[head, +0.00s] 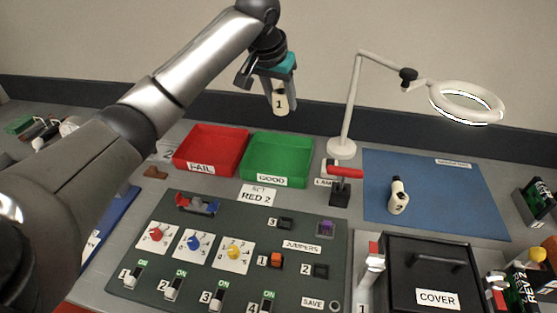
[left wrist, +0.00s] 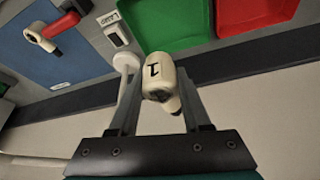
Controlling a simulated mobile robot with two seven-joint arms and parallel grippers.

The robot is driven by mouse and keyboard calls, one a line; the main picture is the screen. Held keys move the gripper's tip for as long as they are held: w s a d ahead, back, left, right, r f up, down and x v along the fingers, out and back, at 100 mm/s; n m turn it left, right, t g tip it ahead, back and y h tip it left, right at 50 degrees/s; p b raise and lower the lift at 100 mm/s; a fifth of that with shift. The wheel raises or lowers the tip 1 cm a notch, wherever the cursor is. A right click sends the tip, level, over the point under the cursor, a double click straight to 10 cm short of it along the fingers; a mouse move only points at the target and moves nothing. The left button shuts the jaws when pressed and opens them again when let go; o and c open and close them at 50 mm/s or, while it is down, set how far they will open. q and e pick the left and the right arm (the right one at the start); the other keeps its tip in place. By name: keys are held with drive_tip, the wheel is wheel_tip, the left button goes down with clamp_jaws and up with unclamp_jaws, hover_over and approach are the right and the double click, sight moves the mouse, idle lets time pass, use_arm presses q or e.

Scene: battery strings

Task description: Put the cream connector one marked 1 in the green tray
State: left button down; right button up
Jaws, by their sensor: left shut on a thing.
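The cream connector marked 1 (head: 280,101) is held in my left gripper (head: 279,86), in the air above and beyond the back of the green tray in the head view. It hangs roughly upright there. In the left wrist view the connector (left wrist: 157,78) sits between the two fingers of the left gripper (left wrist: 160,95), with its "1" showing. The green tray (head: 277,163), labelled GOOD, stands on the bench and looks empty. My right gripper does not show.
A red FAIL tray (head: 211,150) adjoins the green tray on the left. A white lamp (head: 341,148) stands to its right. A second cream connector (head: 398,197) lies on the blue mat (head: 450,190). The control panel (head: 290,205) with switches and knobs lies in front.

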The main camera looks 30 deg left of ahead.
use_arm(q)
drive_tip(key=shift+w+a, duration=0.4)
drive_tip(key=shift+a, duration=0.3)
drive_tip(key=b, duration=0.2)
hover_over(279, 167)
drive_tip(key=s, duration=0.1)
drive_tip(key=f, duration=1.4)
drive_tip(key=shift+s+f, duration=0.15)
drive_tip(key=shift+s, duration=0.05)
wheel_tip(279, 167, down, 5)
drive_tip(key=shift+b, duration=0.7)
drive_tip(key=shift+f, duration=0.35)
drive_tip(key=shift+f, duration=0.15)
drive_tip(key=shift+c, duration=1.8)
unclamp_jaws()
